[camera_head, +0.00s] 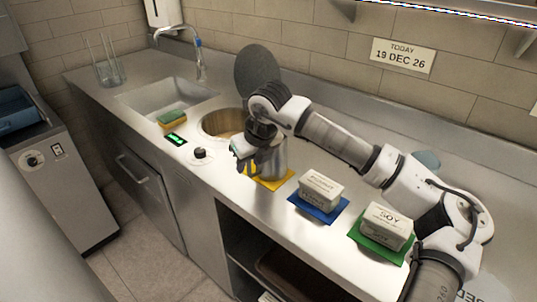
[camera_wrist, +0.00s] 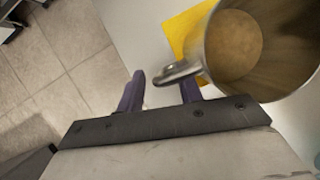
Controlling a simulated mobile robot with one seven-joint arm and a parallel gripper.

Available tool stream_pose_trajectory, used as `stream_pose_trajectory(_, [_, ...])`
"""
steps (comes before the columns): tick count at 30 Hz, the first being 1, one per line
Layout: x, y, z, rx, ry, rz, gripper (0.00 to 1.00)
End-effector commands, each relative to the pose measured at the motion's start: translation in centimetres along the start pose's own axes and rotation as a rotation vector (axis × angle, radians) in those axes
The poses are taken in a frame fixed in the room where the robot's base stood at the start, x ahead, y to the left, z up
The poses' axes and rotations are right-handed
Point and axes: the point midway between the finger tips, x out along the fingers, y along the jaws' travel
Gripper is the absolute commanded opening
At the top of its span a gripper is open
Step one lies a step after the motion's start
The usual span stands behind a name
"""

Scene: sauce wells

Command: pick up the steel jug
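The steel jug (camera_head: 272,160) stands upright on a yellow mat (camera_head: 283,184) at the counter's front edge. In the wrist view the jug (camera_wrist: 272,40) is at the upper right, with tan contents showing inside. Its handle (camera_wrist: 180,72) points left into the space between my fingers. My gripper (camera_wrist: 163,88) is open, with its two purple fingers apart. The handle hides the tip of the right finger, so I cannot tell whether they touch. In the head view my gripper (camera_head: 243,152) is at the jug's left side, partly hidden by my wrist.
A white tub on a blue mat (camera_head: 318,213) and a soy tub (camera_head: 386,226) on a green mat stand to the right. A round well (camera_head: 222,122), a knob (camera_head: 200,154) and a sponge (camera_head: 172,118) are to the left. The sink (camera_head: 165,97) lies beyond.

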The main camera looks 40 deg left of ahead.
Motion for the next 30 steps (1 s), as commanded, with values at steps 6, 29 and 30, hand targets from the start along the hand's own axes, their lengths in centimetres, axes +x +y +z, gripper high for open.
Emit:
stream_pose_trajectory(6, [0.28, -0.01, -0.01, 0.0, -0.001, 0.0, 0.36])
stream_pose_trajectory(29, [0.13, -0.04, 0.08, -0.001, -0.003, -0.002, 0.0])
stream_pose_trajectory(30, [0.11, -0.04, 0.09, -0.001, -0.004, -0.002, 0.0])
